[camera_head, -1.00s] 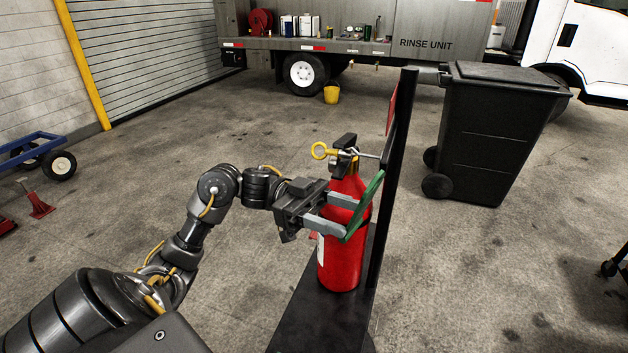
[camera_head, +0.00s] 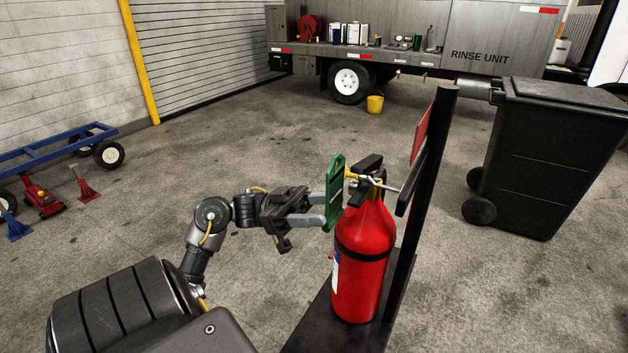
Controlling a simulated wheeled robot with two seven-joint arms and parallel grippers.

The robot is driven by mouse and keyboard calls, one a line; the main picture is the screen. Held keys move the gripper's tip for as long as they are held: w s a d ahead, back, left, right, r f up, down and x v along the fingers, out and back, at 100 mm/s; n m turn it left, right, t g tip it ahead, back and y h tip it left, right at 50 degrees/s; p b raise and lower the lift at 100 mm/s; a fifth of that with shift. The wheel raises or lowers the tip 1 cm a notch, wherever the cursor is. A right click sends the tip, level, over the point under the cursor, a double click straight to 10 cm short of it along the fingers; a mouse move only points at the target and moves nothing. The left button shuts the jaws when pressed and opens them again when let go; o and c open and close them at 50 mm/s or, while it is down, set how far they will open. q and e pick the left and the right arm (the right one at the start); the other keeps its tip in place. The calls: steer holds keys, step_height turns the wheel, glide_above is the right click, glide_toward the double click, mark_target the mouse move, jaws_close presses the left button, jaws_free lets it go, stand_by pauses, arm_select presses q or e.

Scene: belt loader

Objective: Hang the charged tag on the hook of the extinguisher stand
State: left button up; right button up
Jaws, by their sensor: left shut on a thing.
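The green tag (camera_head: 334,192) is upright in the jaws of my left gripper (camera_head: 318,209), which is shut on it. The tag stands just left of the red fire extinguisher (camera_head: 364,250), near its black handle and yellow pin (camera_head: 352,177). The pin is partly hidden behind the tag. The stand (camera_head: 427,170) has a black post with a base under the extinguisher. A thin metal hook (camera_head: 388,187) reaches left from the post by the extinguisher's top. I cannot tell whether the tag touches the hook. My right gripper is not in view.
A black wheeled bin (camera_head: 548,150) stands right of the post. A red sign plate (camera_head: 422,134) is on the post. A blue cart (camera_head: 55,150) and red jacks (camera_head: 42,197) are at the left. The floor between is clear.

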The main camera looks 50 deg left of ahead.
mark_target(337, 217)
arm_select(q)
steer(key=shift+d, duration=0.75)
steer(key=shift+w+d, duration=0.15)
steer(key=shift+d, duration=0.1)
steer(key=shift+w+d+f, duration=0.1)
steer(key=shift+w+d, duration=0.05)
steer(key=shift+d, duration=0.1)
steer(key=shift+w+d, duration=0.15)
steer(key=shift+d, duration=0.35)
steer(key=shift+w+d, duration=0.15)
steer(key=shift+d, duration=0.4)
steer(key=d, duration=0.1)
steer(key=w+d, duration=0.1)
steer(key=d+f, duration=0.1)
steer(key=shift+w+d, duration=0.15)
steer(key=shift+d, duration=0.1)
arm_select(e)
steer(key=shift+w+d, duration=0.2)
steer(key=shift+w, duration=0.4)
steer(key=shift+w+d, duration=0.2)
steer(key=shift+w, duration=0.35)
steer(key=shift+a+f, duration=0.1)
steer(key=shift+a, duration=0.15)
